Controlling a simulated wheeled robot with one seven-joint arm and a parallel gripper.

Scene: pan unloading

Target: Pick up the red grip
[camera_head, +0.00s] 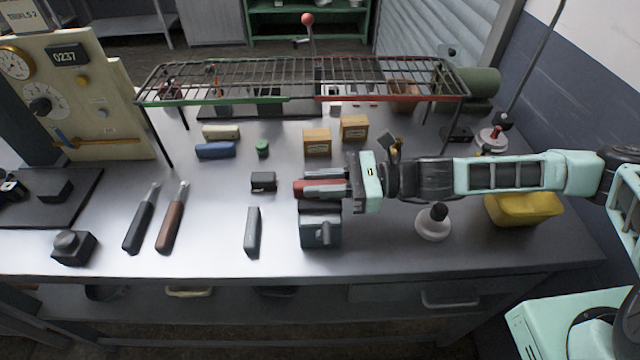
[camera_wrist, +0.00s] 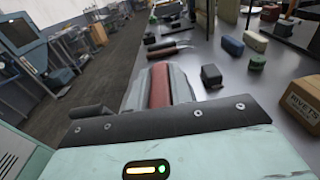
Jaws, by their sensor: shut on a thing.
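The red grip (camera_head: 299,187) lies lengthwise between the two grey fingers of my gripper (camera_head: 312,184), near the middle of the bench. In the wrist view the red grip (camera_wrist: 160,84) shows as a rounded red bar with a grey finger along each side. My gripper (camera_wrist: 158,88) is shut on it. The fingers and wrist hide part of the grip. I cannot tell whether it touches the bench or the dark block below it in the picture.
A dark grey block (camera_head: 320,228) sits just in front of my gripper. A small black block (camera_head: 263,181) and a grey handle (camera_head: 252,231) are to the left. Two tan boxes (camera_head: 317,142) (camera_head: 354,128) stand behind. A wire rack (camera_head: 300,80) spans the back.

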